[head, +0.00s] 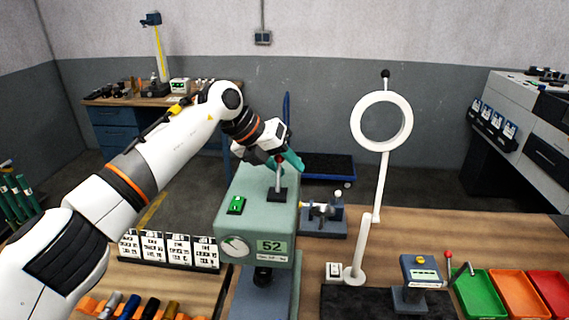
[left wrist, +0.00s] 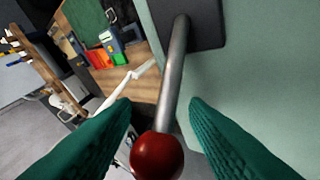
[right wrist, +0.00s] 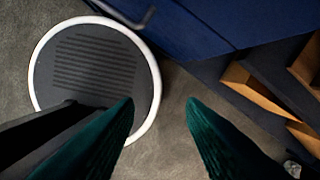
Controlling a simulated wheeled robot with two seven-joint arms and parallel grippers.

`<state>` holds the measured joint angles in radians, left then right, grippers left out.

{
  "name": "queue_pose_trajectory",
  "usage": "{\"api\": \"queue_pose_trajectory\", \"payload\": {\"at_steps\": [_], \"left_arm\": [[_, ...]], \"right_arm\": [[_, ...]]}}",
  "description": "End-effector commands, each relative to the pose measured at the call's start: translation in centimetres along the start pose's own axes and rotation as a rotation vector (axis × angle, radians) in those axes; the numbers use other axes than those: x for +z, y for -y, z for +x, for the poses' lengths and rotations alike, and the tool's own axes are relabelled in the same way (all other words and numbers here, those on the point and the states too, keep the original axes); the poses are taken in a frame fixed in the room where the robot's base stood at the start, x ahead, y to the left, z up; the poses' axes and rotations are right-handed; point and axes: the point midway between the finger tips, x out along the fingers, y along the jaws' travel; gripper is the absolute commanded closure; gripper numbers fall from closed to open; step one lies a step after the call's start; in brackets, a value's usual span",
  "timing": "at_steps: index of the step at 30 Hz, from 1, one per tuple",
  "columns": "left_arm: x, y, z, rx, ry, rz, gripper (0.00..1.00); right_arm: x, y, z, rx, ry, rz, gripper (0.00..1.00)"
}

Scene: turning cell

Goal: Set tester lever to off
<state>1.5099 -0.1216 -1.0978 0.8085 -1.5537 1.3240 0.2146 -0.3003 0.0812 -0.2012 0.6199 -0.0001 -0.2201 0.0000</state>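The tester is a grey-green machine (head: 258,215) with a display reading 52, in the middle of the head view. Its lever (head: 279,180) rises from a black plate on the top and has a ball knob. In the left wrist view the lever's grey rod (left wrist: 172,80) ends in a red knob (left wrist: 157,156). My left gripper (head: 287,160) is at the top of the lever. Its green fingers stand open on both sides of the knob, with gaps visible. My right gripper (right wrist: 160,108) is open and empty above the floor, outside the head view.
A green switch (head: 236,205) sits on the tester's top, left of the lever. A white ring lamp (head: 381,122) stands to the right. A small blue gauge (head: 420,270) and coloured bins (head: 480,294) are at the front right. Label cards (head: 165,249) stand left of the tester.

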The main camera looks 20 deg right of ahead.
Motion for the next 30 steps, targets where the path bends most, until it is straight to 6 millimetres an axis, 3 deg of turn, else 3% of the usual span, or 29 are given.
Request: {"api": "queue_pose_trajectory", "payload": {"at_steps": [8, 21, 30], "left_arm": [[0.0, 0.2, -1.0, -0.001, -0.003, 0.0, 0.59], [0.0, 0.2, -9.7, -0.001, -0.003, 0.0, 0.59], [-0.1, 0.1, -12.0, 0.0, 0.0, -0.001, 0.59]], "right_arm": [[-0.1, 0.1, 0.8, -0.001, 0.0, 0.0, 0.64], [-0.4, 0.0, 4.1, -0.001, 0.0, 0.001, 0.64], [-0.4, -0.1, 4.5, 0.0, 0.0, 0.002, 0.64]]}}
